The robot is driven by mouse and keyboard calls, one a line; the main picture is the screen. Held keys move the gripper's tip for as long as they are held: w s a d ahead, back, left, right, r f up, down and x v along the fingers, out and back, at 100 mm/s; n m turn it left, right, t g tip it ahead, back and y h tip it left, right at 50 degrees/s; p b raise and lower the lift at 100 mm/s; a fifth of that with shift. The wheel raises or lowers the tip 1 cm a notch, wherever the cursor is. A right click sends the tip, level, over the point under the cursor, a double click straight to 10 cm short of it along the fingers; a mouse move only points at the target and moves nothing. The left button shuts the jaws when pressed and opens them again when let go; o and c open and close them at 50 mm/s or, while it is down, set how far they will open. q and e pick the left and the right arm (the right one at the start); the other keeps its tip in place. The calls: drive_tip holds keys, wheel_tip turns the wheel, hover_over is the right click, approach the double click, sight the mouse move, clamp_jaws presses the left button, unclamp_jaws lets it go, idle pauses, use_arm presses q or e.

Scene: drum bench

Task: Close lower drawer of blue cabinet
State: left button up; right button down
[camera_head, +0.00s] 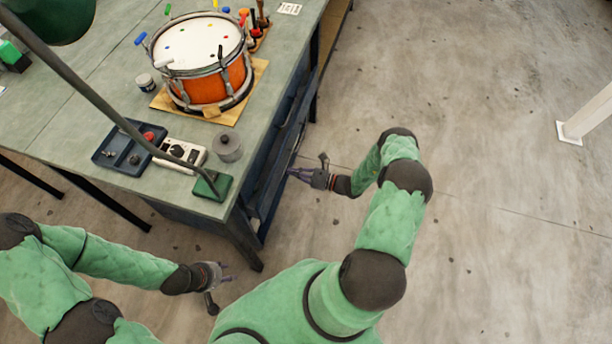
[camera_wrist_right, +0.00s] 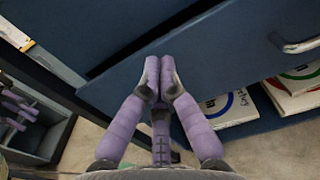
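The blue cabinet (camera_head: 275,165) sits under the bench, seen steeply from above in the head view. In the right wrist view a blue drawer front (camera_wrist_right: 235,55) with a metal handle (camera_wrist_right: 296,46) slants across the picture. How far each drawer stands out is hard to tell. My right gripper (camera_wrist_right: 160,68) has its purple fingertips together with nothing seen between them, over the blue front; contact is unclear. It also shows beside the cabinet in the head view (camera_head: 295,174). My left gripper (camera_head: 228,272) is empty, its fingers apart, over the floor.
The bench top (camera_head: 95,95) holds an orange drum (camera_head: 208,85) on a wooden board, a blue tray (camera_head: 112,158), a meter and a lamp. A dark compartment with purple items (camera_wrist_right: 15,115) shows at the left of the wrist view.

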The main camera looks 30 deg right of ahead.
sight(276, 168)
use_arm(q)
drive_tip(key=shift+f+b, duration=0.35)
drive_tip(key=shift+f, duration=0.15)
use_arm(e)
drive_tip(key=shift+x, duration=1.9)
drive_tip(key=shift+a, duration=0.1)
